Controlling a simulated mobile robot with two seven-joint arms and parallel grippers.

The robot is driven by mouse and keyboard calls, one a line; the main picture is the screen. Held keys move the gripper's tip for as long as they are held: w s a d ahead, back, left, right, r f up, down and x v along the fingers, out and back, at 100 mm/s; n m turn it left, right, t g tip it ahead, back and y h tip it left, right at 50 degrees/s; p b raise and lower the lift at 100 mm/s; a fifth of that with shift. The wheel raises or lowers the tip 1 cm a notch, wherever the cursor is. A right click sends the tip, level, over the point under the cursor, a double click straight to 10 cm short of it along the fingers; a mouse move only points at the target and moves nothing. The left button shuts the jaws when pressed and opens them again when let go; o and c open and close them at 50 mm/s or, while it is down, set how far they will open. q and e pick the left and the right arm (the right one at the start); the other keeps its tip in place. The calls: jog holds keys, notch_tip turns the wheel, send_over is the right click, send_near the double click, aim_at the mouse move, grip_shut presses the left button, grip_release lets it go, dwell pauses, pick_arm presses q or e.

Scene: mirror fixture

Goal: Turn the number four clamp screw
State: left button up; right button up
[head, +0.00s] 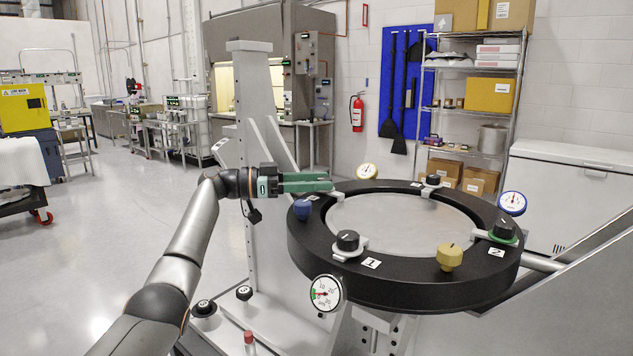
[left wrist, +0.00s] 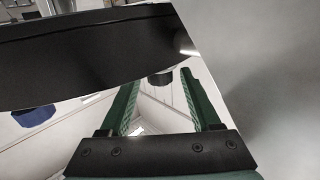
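The black ring fixture (head: 400,285) carries black clamp knobs. Tags 1 (head: 371,263) and 2 (head: 496,252) are readable; a tag beside the blue knob (head: 302,209) is too small to read. My left gripper (head: 328,182) reaches the ring's far left edge, behind the blue knob, and hides the clamp there. In the left wrist view, its green fingers (left wrist: 160,70) are apart, with a black knob (left wrist: 160,79) showing between their tips. I cannot tell whether they touch it. The knob's number is not visible. My right gripper is out of view.
Other black knobs sit at tag 1 (head: 348,240), tag 2 (head: 503,229) and the far side (head: 432,180). A yellow knob (head: 449,257) and dial gauges (head: 326,293) line the ring. A pale upright post (head: 250,130) stands just behind my left gripper.

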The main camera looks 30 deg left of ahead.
pick_arm(q)
jog(key=shift+s+a, duration=0.35)
jog(key=shift+a, duration=0.15)
jog(key=shift+b+v, duration=1.1)
jog(key=shift+v, duration=4.6)
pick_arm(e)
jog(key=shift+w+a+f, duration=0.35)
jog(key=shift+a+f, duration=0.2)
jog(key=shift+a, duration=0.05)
pick_arm(q)
jog(key=shift+s, duration=0.1)
